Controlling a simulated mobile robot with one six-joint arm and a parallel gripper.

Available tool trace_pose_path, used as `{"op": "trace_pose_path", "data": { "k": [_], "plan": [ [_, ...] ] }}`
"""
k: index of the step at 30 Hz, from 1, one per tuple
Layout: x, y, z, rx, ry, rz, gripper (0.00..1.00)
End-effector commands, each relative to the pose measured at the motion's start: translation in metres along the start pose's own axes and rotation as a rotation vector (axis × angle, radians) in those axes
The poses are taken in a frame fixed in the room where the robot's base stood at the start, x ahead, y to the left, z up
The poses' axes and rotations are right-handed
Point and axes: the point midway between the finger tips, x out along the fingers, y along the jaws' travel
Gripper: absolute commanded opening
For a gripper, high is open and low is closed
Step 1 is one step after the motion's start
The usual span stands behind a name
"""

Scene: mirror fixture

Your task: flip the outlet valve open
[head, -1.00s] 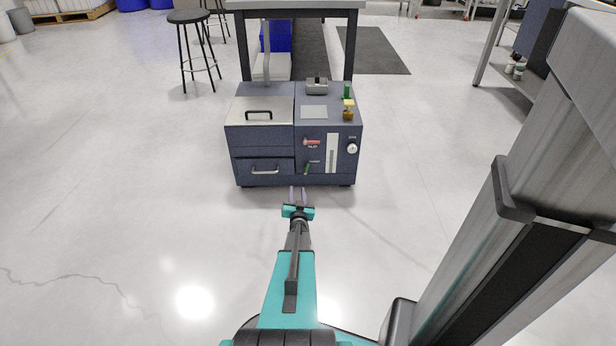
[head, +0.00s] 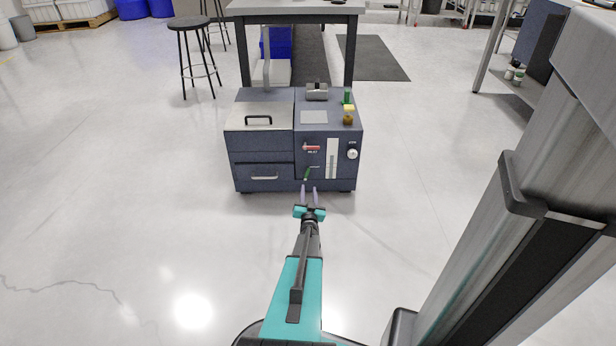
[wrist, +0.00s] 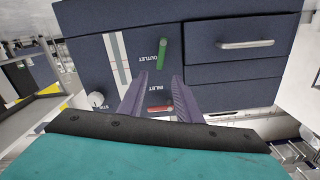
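The outlet valve has a green handle (head: 307,174) low on the front of the dark blue cabinet (head: 325,186). In the wrist view, which is upside down, the green handle (wrist: 162,54) stands roughly upright beside the OUTLET label. The inlet valve's red handle (head: 312,148) is above it in the head view and lies sideways; the red handle (wrist: 160,107) also shows between my fingers in the wrist view. My gripper (head: 309,189) is open and empty, its two purple fingers apart in front of the cabinet. In the wrist view my gripper (wrist: 159,77) appears clear of the green handle.
A white gauge strip (head: 332,158) and a round knob (head: 352,154) are right of the valves. A drawer (head: 264,170) with a bar handle is on the left. A table (head: 295,10) stands behind.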

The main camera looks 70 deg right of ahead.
Motion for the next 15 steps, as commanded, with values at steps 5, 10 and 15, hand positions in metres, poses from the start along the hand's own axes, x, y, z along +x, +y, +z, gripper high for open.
{"op": "trace_pose_path", "data": {
  "k": [5,10,15],
  "plan": [
    [0.024,0.001,0.002,0.000,0.002,-0.001,0.31],
    [0.045,0.001,0.003,0.000,0.001,-0.001,0.31],
    [0.066,0.001,0.003,0.000,0.001,0.000,0.31]
  ]
}}
